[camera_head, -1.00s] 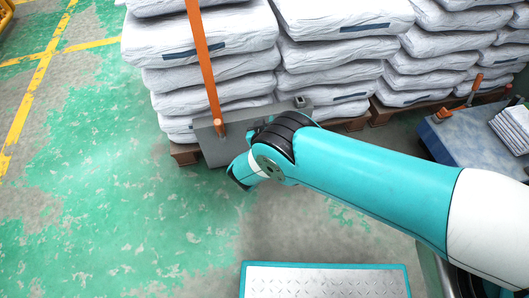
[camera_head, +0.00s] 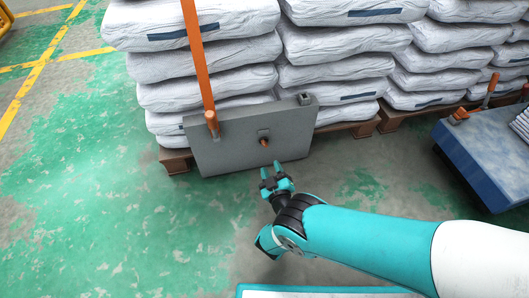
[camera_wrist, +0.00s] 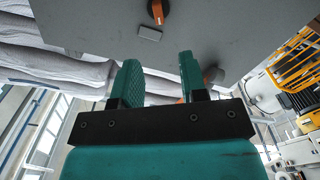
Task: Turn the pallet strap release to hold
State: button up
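A grey panel (camera_head: 240,150) stands upright against the pallet of white sacks. A small orange knob (camera_head: 264,143) sticks out of its middle, below a small square plate. The same knob shows at the top of the wrist view (camera_wrist: 157,12), with a small blank plate (camera_wrist: 150,33) beside it. An orange strap (camera_head: 197,55) runs down to an orange handle (camera_head: 211,121) at the panel's upper left. No readable mark shows the knob's setting. My gripper (camera_head: 272,169) is open and empty, just in front of and below the knob, apart from it; both fingers show in the wrist view (camera_wrist: 158,78).
Stacked white sacks (camera_head: 205,72) on wooden pallets (camera_head: 175,160) fill the back. A blue-topped platform (camera_head: 480,150) with an orange lever stands at the right. The green floor (camera_head: 100,200) at the left is clear.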

aim_at(264, 144)
jog(key=b+x, duration=0.5)
jog(key=x, duration=0.4)
jog(key=shift+w+f+b, duration=0.2)
jog(key=shift+w+b, duration=0.15)
jog(key=shift+w+a+r, duration=0.15)
jog(key=shift+w+a, duration=0.05)
jog(key=shift+w, duration=0.3)
grip_shut()
